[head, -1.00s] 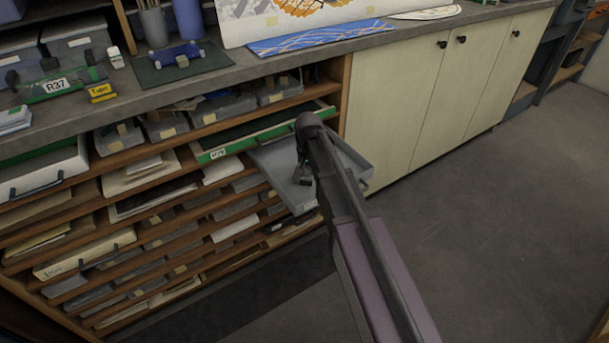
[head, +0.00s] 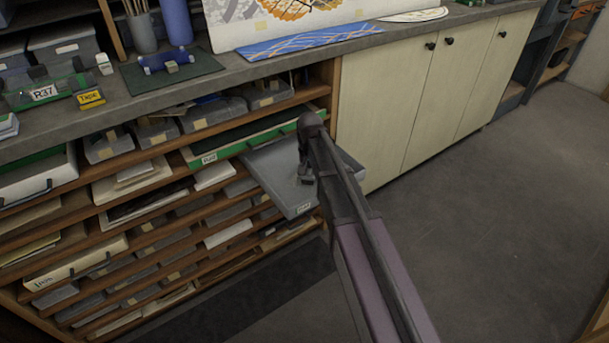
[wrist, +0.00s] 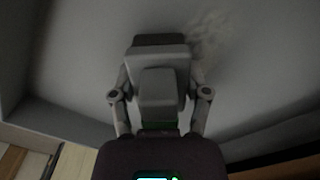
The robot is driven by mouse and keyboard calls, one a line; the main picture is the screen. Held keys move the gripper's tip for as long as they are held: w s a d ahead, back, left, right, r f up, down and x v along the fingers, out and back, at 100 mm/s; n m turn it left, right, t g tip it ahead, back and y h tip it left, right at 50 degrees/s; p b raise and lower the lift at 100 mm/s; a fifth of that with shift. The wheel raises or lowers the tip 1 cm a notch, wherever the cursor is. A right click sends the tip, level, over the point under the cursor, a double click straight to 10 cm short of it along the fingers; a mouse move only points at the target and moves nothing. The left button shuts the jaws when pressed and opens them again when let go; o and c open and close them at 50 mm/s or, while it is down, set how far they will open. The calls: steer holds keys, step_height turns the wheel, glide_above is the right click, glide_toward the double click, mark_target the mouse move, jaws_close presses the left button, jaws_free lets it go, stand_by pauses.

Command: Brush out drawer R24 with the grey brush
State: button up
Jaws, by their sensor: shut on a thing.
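A grey drawer (head: 268,170) is pulled out of the shelf rack, with a small white label (head: 303,209) on its front that is too small to read. My gripper (head: 305,178) is over the drawer, partly hidden by my arm. In the wrist view my gripper (wrist: 160,100) is shut on the grey brush (wrist: 160,88), a blocky grey piece. The drawer floor (wrist: 80,60) fills most of that view. A pale speckled patch (wrist: 208,32) lies on it beyond the brush, to the right. Whether the brush touches the floor, I cannot tell.
A green-edged drawer (head: 225,148) sticks out just left of the grey drawer. Pale cupboards (head: 385,110) stand to the right. The countertop (head: 235,70) above holds a blue patterned panel (head: 310,38) and a yellow Tape box (head: 91,98). The floor (head: 480,230) at right is clear.

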steer(key=shift+w+d, duration=0.2)
steer(key=shift+d, duration=0.05)
steer(key=shift+w+d, duration=0.5)
steer(key=shift+d, duration=0.25)
steer(key=shift+w+d, duration=0.5)
steer(key=shift+d, duration=0.2)
steer(key=shift+w+d, duration=0.1)
steer(key=shift+w+d+f, duration=0.1)
steer(key=shift+w+d, duration=0.4)
steer(key=shift+d, duration=0.25)
steer(key=shift+w+d, duration=0.45)
steer(key=shift+d, duration=0.3)
steer(key=shift+w, duration=0.1)
steer(key=shift+w+a, duration=0.45)
steer(key=shift+w, duration=0.15)
steer(key=shift+s+a, duration=0.1)
steer(key=shift+a, duration=0.05)
